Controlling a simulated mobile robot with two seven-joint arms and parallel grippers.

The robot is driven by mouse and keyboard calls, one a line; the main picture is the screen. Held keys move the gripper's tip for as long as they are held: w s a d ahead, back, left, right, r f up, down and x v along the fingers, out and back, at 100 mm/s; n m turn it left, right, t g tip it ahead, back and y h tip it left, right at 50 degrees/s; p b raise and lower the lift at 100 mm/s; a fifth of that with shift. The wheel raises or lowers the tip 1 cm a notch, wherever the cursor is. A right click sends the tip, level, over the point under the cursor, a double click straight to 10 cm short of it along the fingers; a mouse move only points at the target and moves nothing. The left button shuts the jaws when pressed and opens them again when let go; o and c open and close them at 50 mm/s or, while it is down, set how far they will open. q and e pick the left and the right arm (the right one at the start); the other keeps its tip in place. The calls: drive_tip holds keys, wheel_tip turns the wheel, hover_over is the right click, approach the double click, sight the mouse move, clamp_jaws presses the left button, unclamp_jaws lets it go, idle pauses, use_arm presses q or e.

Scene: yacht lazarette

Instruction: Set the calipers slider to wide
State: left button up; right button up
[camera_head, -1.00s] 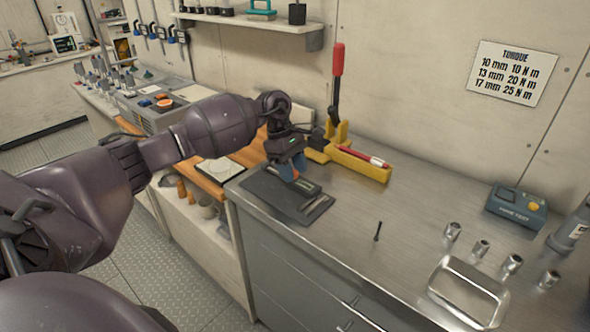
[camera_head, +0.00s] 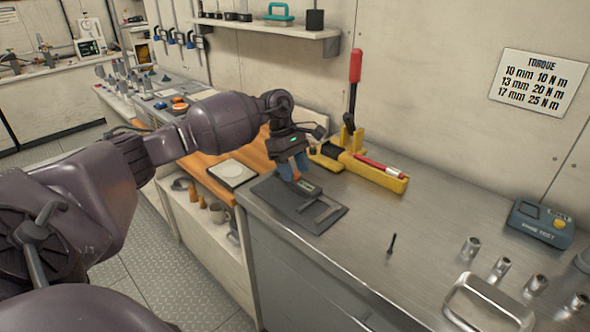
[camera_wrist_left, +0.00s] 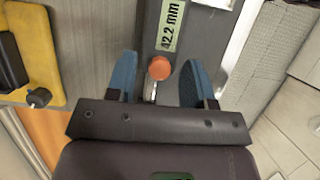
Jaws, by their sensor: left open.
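The calipers (camera_head: 325,215) are a dark grey flat board on the steel bench, with a slot and a small pale readout. In the left wrist view the readout (camera_wrist_left: 172,25) seems to say 42.2 mm. An orange round knob (camera_wrist_left: 159,67) stands on the calipers' slider; it also shows in the head view (camera_head: 296,176). My left gripper (camera_head: 294,171) is over the far left part of the calipers. Its blue fingers are open, one on each side of the knob, with gaps visible in the left wrist view (camera_wrist_left: 160,80). My right gripper is out of view.
A yellow tool with a red handle (camera_head: 355,66) stands just behind the calipers. Bare steel lies between.

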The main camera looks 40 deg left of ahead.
use_arm(q)
drive_tip(key=v, duration=1)
drive_tip(key=shift+r, duration=0.25)
